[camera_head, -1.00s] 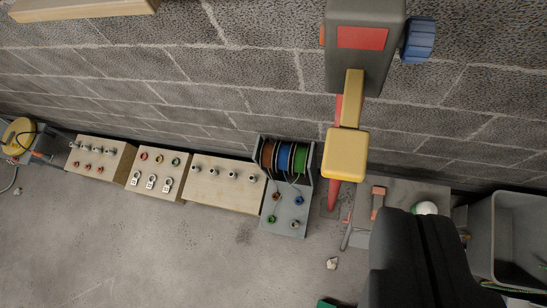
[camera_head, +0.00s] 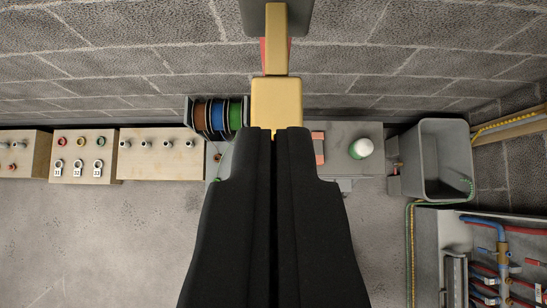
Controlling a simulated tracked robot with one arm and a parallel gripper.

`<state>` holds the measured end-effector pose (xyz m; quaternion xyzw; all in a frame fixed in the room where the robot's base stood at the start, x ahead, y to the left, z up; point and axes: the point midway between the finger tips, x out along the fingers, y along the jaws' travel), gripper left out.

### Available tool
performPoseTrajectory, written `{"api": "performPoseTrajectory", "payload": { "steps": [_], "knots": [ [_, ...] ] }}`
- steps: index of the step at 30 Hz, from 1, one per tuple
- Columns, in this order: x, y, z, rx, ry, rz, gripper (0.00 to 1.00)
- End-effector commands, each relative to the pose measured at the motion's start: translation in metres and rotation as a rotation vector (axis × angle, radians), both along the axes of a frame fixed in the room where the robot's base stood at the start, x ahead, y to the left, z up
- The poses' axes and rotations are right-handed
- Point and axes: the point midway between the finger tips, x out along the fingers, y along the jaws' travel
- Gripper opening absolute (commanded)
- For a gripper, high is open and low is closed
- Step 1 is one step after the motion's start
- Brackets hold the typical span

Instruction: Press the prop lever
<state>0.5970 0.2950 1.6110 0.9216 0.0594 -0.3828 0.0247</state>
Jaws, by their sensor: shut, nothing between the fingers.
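The prop lever (camera_head: 276,100) is a yellow arm with a broad block-shaped end. It hangs from a grey housing (camera_head: 302,18) at the top of the view, in front of the block wall. A red part shows behind the yellow arm. My black gripper (camera_head: 278,131) points up the picture with its two fingers shut together and nothing held. Its tips overlap the lower edge of the yellow block, and I cannot tell whether they touch it. The gripper hides what lies below the block.
Cable reels (camera_head: 217,115) and wooden boards with fittings (camera_head: 161,154) line the wall's foot at left. At right are a grey bench with a white-and-green round item (camera_head: 361,147), a grey bin (camera_head: 436,160) and a panel of pipes (camera_head: 490,255). The floor at left is clear.

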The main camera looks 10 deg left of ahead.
Motion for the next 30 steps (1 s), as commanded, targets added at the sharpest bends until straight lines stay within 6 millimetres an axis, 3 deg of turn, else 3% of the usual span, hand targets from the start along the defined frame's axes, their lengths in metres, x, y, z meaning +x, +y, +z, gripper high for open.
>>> {"api": "performPoseTrajectory", "payload": {
  "steps": [3, 12, 30],
  "knots": [
    [0.016, 0.002, -0.018, -0.002, 0.003, 0.001, 0.0],
    [0.044, 0.006, -0.046, 0.0, 0.001, 0.001, 0.0],
    [0.044, 0.006, -0.075, -0.002, 0.001, 0.0, 0.0]
  ]
}}
